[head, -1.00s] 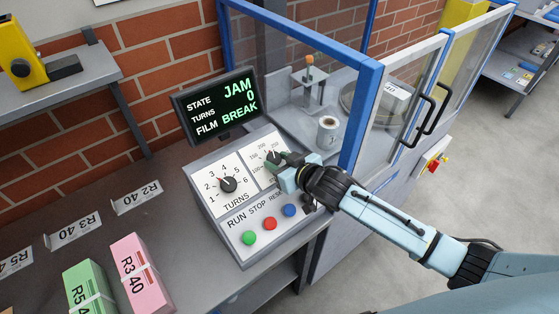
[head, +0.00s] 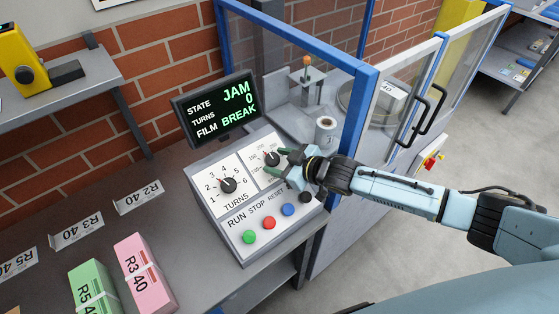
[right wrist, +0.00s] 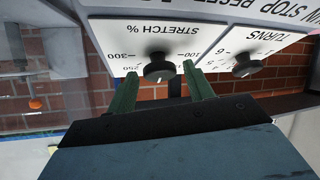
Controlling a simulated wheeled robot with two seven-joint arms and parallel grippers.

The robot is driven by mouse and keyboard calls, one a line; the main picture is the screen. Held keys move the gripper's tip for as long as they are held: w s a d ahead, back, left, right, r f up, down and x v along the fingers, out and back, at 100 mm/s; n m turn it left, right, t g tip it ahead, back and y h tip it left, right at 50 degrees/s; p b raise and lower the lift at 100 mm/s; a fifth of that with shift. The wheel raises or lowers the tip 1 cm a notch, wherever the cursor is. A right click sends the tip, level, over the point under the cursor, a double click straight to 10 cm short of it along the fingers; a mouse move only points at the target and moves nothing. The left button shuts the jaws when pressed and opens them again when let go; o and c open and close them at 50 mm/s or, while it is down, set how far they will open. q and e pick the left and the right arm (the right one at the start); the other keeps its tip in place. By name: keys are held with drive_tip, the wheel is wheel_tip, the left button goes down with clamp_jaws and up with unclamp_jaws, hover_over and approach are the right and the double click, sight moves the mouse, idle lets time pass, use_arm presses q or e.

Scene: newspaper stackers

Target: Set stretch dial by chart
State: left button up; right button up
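The stretch dial (head: 271,158) is a black knob on a white scale panel on the sloped console. In the right wrist view the dial (right wrist: 158,68) appears upside down under the label "STRETCH %", with marks from 100 to 300. I cannot read its setting surely. My right gripper (head: 279,162) is open, its two green fingers spread on either side of the dial. In the right wrist view there are gaps between fingers and knob, so it looks ungripped. No readable chart is in view. My left gripper is not in view.
The turns dial (head: 228,185) sits left of the stretch dial. Green, red, blue and black buttons line the console below. The screen (head: 216,107) reads JAM, turns 0, film BREAK. A blue-framed guard (head: 363,110) stands close behind. Pink (head: 143,272) and green bundles lie left.

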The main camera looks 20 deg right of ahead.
drive_tip(key=shift+o, duration=0.5)
drive_tip(key=shift+r, duration=0.35)
wheel_tip(320, 180, up, 9)
drive_tip(key=shift+r+p, duration=0.15)
drive_tip(key=shift+p, duration=0.15)
